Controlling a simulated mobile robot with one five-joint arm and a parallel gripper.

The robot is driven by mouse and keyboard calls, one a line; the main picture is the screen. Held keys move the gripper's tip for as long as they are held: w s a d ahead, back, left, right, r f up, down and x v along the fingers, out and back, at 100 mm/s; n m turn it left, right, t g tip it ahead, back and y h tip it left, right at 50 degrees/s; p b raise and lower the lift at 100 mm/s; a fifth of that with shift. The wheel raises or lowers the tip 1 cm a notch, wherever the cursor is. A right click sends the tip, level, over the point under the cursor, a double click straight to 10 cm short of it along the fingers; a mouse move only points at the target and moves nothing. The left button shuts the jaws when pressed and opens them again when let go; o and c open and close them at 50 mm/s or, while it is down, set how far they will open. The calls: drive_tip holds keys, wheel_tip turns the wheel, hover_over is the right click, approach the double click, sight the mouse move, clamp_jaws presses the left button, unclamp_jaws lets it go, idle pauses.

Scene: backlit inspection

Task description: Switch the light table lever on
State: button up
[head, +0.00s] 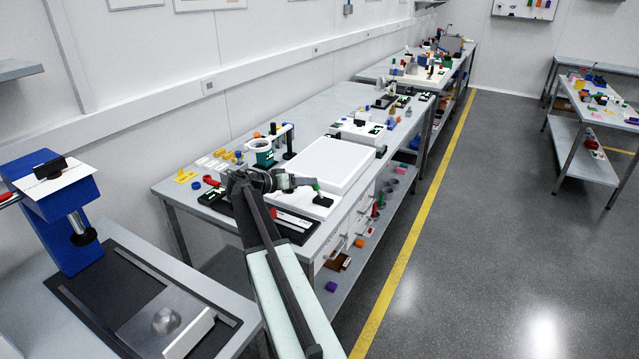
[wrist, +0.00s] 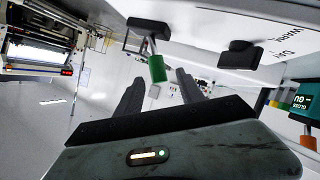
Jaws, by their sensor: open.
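The light table (head: 338,163) is a white flat box on the grey bench in the head view. My gripper (wrist: 160,88) is open. The green grip appears between or just beyond its two dark fingers, and I cannot tell if they touch it. In the head view my gripper (head: 300,182) reaches to the lever's black base (head: 322,200) on a white panel. The lever's switch position is unclear.
A second black knob (wrist: 240,55) sits beside printed lettering. A teal container (head: 264,153) and small coloured parts stand left and behind. A blue press (head: 60,215) stands on the near left bench. The floor right of the yellow line (head: 425,220) is clear.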

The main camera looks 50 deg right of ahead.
drive_tip(key=b+x, duration=0.2)
drive_tip(key=x, duration=0.4)
drive_tip(key=shift+s+d+f, duration=0.1)
drive_tip(key=shift+d+f, duration=0.05)
drive_tip(key=shift+d, duration=0.15)
clamp_jaws()
idle(0.9)
